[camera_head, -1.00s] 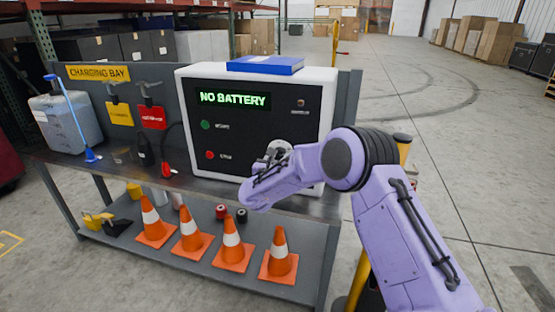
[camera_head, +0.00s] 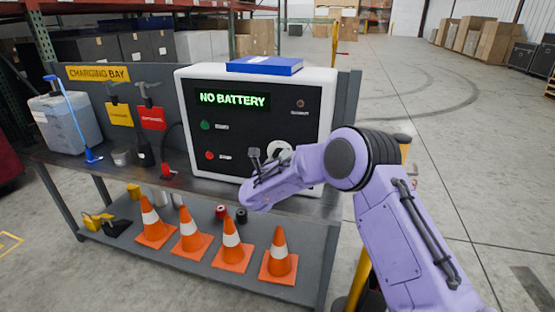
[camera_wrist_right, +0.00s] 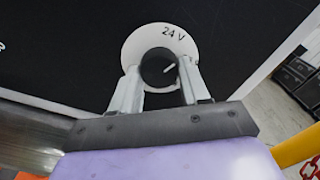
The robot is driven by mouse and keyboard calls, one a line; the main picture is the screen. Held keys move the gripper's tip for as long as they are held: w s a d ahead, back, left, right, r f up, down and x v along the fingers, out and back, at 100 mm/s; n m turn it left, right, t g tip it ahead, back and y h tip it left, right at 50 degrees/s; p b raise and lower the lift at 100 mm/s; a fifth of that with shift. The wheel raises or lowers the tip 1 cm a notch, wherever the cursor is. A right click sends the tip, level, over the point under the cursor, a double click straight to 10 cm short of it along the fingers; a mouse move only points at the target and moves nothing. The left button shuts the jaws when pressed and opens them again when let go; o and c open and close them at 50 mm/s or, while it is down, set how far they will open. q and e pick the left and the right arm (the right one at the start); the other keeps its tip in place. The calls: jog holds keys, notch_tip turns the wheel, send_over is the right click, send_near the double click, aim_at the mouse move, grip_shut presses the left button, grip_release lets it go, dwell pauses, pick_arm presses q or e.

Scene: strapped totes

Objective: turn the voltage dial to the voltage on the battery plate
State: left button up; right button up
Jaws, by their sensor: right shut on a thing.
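The voltage dial is a dark round knob (camera_wrist_right: 158,68) with a white pointer line, on a white ring (camera_wrist_right: 136,42) marked "24 V". In the right wrist view the pointer slants up to the right. My right gripper (camera_wrist_right: 160,82) is shut on the knob, one finger on each side. In the head view the white dial ring (camera_head: 280,149) sits low on the charger's black front panel (camera_head: 245,130), partly hidden by my right gripper (camera_head: 270,155). The charger display (camera_head: 232,99) reads "NO BATTERY". I cannot make out a battery plate. My left gripper is out of view.
A blue book-like object (camera_head: 265,65) lies on the charger. Left on the bench are a grey container (camera_head: 62,122), a blue-handled tool (camera_head: 75,125), and a black and a red connector (camera_head: 168,171). Several orange cones (camera_head: 281,262) stand on the lower shelf. Open floor lies to the right.

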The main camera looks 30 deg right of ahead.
jog(key=n+p, duration=0.1)
jog(key=n, duration=0.4)
jog(key=shift+n, duration=0.3)
dwell(0.4)
jog(key=o, duration=1.1)
jog(key=shift+c, duration=0.2)
jog(key=shift+a, duration=0.1)
jog(key=v, duration=1)
jog(key=shift+s, duration=0.3)
jog(key=shift+a, duration=0.1)
